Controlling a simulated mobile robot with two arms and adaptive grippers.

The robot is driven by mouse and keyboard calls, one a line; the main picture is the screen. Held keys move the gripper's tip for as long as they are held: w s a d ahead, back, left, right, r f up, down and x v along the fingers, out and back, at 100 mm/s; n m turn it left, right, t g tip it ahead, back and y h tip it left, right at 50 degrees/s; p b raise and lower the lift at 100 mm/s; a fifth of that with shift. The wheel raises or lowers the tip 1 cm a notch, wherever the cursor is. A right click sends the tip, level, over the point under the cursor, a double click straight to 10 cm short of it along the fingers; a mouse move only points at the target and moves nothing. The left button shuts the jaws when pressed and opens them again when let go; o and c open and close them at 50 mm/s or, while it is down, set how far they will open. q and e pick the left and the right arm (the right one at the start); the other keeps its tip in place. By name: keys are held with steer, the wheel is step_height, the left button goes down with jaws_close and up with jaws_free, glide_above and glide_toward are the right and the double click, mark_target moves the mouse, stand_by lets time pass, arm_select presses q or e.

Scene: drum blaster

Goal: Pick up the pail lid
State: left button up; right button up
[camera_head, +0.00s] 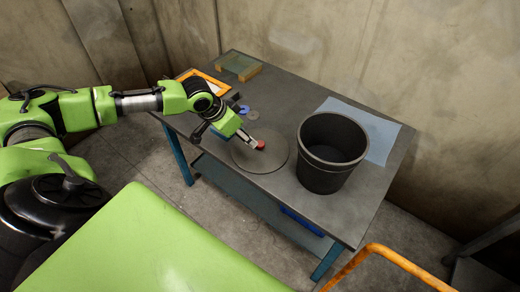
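The pail lid (268,163) is a dark grey round disc with a small red knob (261,144) at its middle. It appears to lie flat on the table. My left gripper (253,141) reaches in from the left, with its fingertips right at the knob. The view is too small to tell whether the fingers are closed on it. The dark grey pail (318,178) stands upright and open to the right of the lid. My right gripper is out of view.
The dark table (300,93) has blue legs. A blue-grey sheet (382,130) lies behind the pail. An orange frame (205,82), a shallow wood-edged box (240,67) and small blue and grey rings (244,109) lie at the back left. An orange rail (385,251) stands in front.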

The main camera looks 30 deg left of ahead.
arm_select(q)
steer(key=a, duration=0.2)
glide_toward(260, 143)
steer(key=f, duration=0.3)
steer(key=shift+w+f+n+p, duration=0.15)
steer(key=shift+w+n+p, duration=0.15)
steer(key=shift+w, duration=0.1)
steer(key=shift+w+d+f, duration=0.25)
steer(key=shift+w+f, duration=0.05)
steer(key=shift+f, duration=0.05)
steer(key=x, duration=0.3)
steer(key=shift+w+d+p, duration=0.25)
steer(key=shift+p, duration=0.15)
steer(key=shift+w+f, duration=0.25)
steer(key=shift+f, duration=0.25)
jaws_close()
